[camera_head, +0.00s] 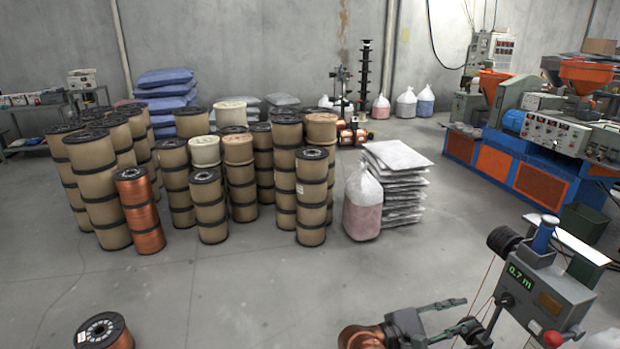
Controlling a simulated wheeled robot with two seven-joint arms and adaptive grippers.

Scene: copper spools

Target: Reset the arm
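My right gripper (472,311) is at the bottom, right of centre. Its dark fingers point right toward the grey winding machine with a green "0.7 m" display (548,287). The fingers are spread apart with nothing visible between them. Whether they touch the machine's thin copper wire I cannot tell. A rounded copper-coloured part shows just left of the gripper, cut off by the bottom edge; I cannot tell what it is. My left gripper is not in view.
A copper spool (104,333) is on the floor at bottom left. Stacked spools (311,195), a bag with pink contents (362,205) and piled white sacks (397,185) stand behind. A blue-orange machine (540,150) is at right. The middle floor is clear.

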